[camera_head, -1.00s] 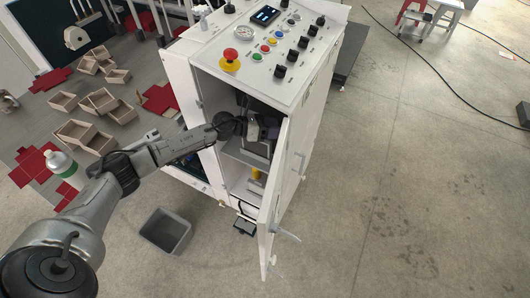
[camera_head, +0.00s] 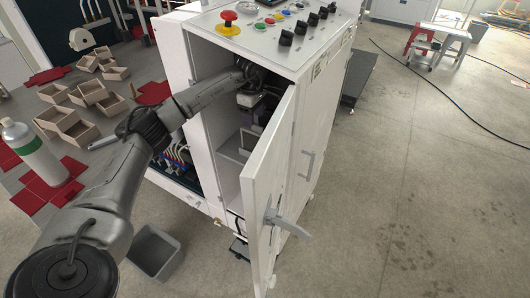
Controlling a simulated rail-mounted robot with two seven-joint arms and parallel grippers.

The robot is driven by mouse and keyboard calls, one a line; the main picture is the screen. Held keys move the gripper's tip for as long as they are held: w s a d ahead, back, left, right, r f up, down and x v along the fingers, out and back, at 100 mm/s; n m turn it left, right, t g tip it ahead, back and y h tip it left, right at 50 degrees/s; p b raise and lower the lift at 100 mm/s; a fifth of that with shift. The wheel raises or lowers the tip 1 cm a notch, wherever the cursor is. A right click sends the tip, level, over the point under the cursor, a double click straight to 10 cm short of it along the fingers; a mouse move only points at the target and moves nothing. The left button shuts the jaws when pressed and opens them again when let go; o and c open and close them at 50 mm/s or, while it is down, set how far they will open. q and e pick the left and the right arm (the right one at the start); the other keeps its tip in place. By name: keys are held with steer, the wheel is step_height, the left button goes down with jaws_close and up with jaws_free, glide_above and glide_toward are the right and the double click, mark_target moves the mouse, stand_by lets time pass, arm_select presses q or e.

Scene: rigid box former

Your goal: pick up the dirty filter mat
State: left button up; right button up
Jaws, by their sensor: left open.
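My left arm comes in from the lower left and reaches through the open door of the white cabinet. The left gripper (camera_head: 248,98) is inside the upper part of the cabinet, small and partly in shadow, with its jaws open. A dark block-like part stands just below and beyond it in the shade. I cannot make out the dirty filter mat for certain; the cabinet's inside is dark and the arm and door hide part of it. My right gripper is not in view.
The cabinet door (camera_head: 267,190) stands open toward me, close on the right of the arm. The control panel with a red emergency button (camera_head: 228,17) is above. A grey bin (camera_head: 155,252) is on the floor.

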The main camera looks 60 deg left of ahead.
mark_target(255, 131)
arm_select(q)
steer(key=shift+f+b, duration=0.35)
steer(key=shift+f, duration=0.9)
steer(key=f+b, duration=0.1)
steer(key=f, duration=0.3)
steer(key=shift+w+b, duration=0.2)
steer(key=shift+b, duration=0.2)
steer(key=shift+f, duration=0.45)
steer(key=shift+r, duration=0.1)
steer(key=shift+c, duration=0.8)
jaws_close()
